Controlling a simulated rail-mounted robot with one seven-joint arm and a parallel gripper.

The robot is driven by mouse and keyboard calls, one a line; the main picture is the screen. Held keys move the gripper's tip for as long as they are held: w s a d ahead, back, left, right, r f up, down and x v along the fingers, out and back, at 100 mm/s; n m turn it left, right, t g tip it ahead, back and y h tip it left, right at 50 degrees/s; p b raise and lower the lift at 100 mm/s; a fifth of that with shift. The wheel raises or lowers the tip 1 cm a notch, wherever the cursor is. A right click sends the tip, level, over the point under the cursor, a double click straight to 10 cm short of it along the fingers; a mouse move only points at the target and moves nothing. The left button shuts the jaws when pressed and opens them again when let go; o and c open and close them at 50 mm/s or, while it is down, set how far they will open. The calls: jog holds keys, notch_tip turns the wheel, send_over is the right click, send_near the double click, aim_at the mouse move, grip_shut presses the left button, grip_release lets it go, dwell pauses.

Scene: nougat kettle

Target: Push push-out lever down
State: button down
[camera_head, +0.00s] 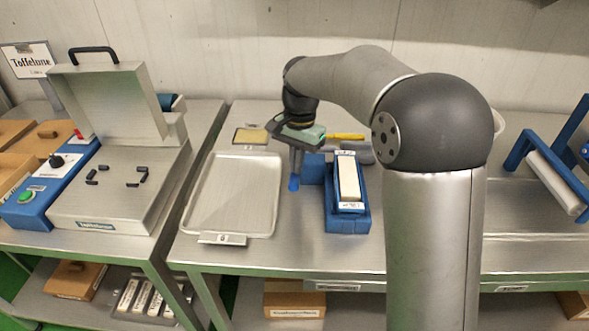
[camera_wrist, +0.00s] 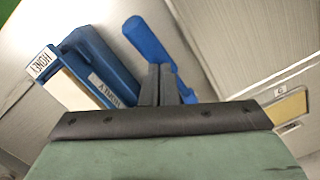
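A blue mould unit (camera_head: 347,222) holds a long white bar (camera_head: 349,181) on the table, right of my gripper. In the wrist view the same blue unit (camera_wrist: 105,62) carries labels, one reading HONEY. A blue lever with a rounded end (camera_wrist: 150,42) slants beside it, and its lower part passes behind my fingers. In the head view a small blue end (camera_head: 293,184) shows just under my fingertips. My gripper (camera_head: 295,173) points down, left of the unit, with its fingers together (camera_wrist: 162,72). I cannot tell whether they touch the lever.
An empty metal tray (camera_head: 232,195) lies left of my gripper. A yellow-handled tool (camera_head: 345,136) and a small yellowish block (camera_head: 250,136) lie behind. A lidded steel machine (camera_head: 115,195) stands at the left, a blue-framed roller (camera_head: 555,180) at the right.

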jog(key=shift+f, duration=0.7)
jog(key=shift+w+r, duration=0.15)
jog(key=shift+r, duration=0.05)
jog(key=w+p, duration=0.1)
jog(key=w+d+p, duration=0.1)
jog(key=shift+w+d+r+p, duration=0.2)
jog(key=shift+d+r+p, duration=0.05)
jog(key=shift+r+p, duration=0.1)
jog(key=shift+r, duration=0.1)
